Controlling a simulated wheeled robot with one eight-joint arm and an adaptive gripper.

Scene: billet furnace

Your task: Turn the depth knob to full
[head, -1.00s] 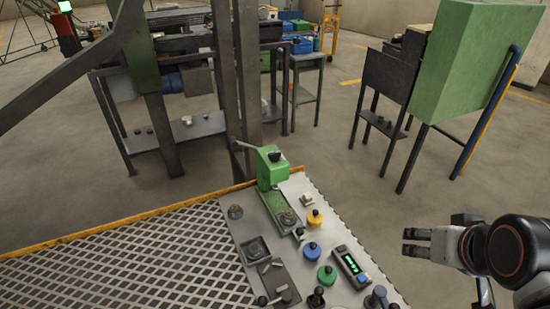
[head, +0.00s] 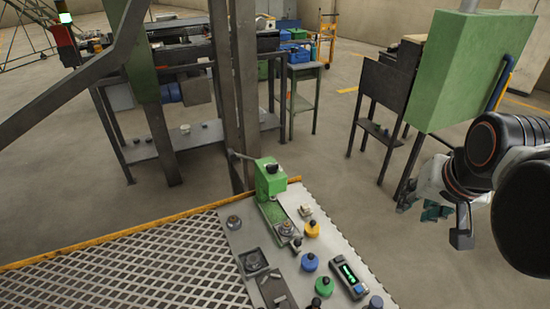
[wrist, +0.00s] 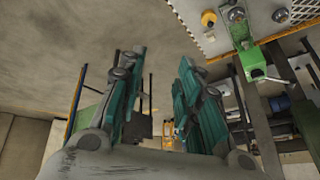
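The control panel (head: 290,245) lies at the lower middle of the head view. It carries a yellow knob (head: 311,229), a blue knob (head: 309,262), a green knob (head: 324,286) and a green-lit display (head: 348,279). A black knob (head: 272,168) tops the green box (head: 270,181) at its far end. No readable label shows which is the depth knob. My gripper (head: 432,212) hangs right of the panel, clear of it. In the wrist view my gripper (wrist: 160,60) is open and empty, with the yellow knob (wrist: 208,18) at the upper right.
A metal mesh deck (head: 130,270) with a yellow edge lies left of the panel. A dark post (head: 232,110) stands behind the green box. A green cabinet (head: 455,65) stands beyond my arm. Open floor (head: 385,225) lies between the panel and my gripper.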

